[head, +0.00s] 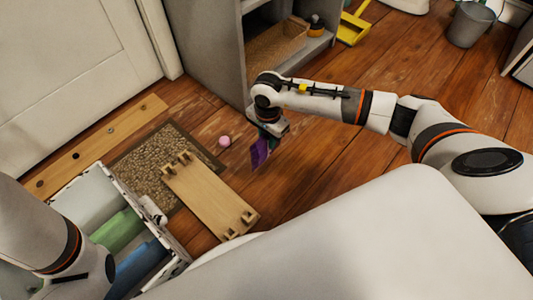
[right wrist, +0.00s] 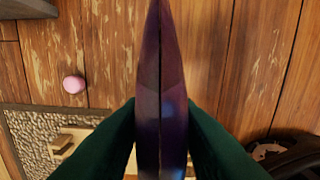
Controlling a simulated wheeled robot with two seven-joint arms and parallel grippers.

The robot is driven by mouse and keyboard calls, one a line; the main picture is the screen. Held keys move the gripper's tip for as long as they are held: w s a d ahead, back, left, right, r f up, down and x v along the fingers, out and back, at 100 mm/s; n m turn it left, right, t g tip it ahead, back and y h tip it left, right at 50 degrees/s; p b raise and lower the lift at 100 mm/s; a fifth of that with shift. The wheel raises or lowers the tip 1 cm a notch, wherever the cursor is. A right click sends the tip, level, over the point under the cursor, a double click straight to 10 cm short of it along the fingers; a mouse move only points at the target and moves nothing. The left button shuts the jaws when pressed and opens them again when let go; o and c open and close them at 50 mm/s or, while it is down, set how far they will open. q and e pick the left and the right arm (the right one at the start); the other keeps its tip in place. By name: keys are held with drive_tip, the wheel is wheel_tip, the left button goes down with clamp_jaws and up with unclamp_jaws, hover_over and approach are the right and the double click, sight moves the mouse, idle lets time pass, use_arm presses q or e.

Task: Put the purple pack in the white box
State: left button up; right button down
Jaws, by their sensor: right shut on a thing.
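The purple pack (head: 260,154) hangs from my right gripper (head: 266,134), above the wooden floor near the middle of the head view. In the right wrist view, the pack (right wrist: 161,75) stands edge-on between the two dark green fingers, which are shut on it. The white box (head: 179,247) is at the lower left of the head view, with green and blue things inside. The right gripper is apart from the box, up and to its right. My left arm crosses in front of the box and hides part of it; its gripper cannot be made out.
A wooden board with pegs (head: 210,197) lies between the box and the pack, partly over a brown mat (head: 150,160). A pink ball (head: 224,141) is on the floor. A grey cabinet (head: 205,50) stands behind. Floor right of the board is clear.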

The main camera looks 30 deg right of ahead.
sight(268, 156)
wheel_tip(268, 156, down, 5)
drive_tip(key=b, duration=0.3)
drive_tip(key=shift+f, duration=0.15)
drive_tip(key=shift+f+b, duration=1.65)
drive_tip(key=shift+f, duration=0.45)
drive_tip(key=shift+f, duration=0.2)
drive_tip(key=c, duration=1.1)
unclamp_jaws()
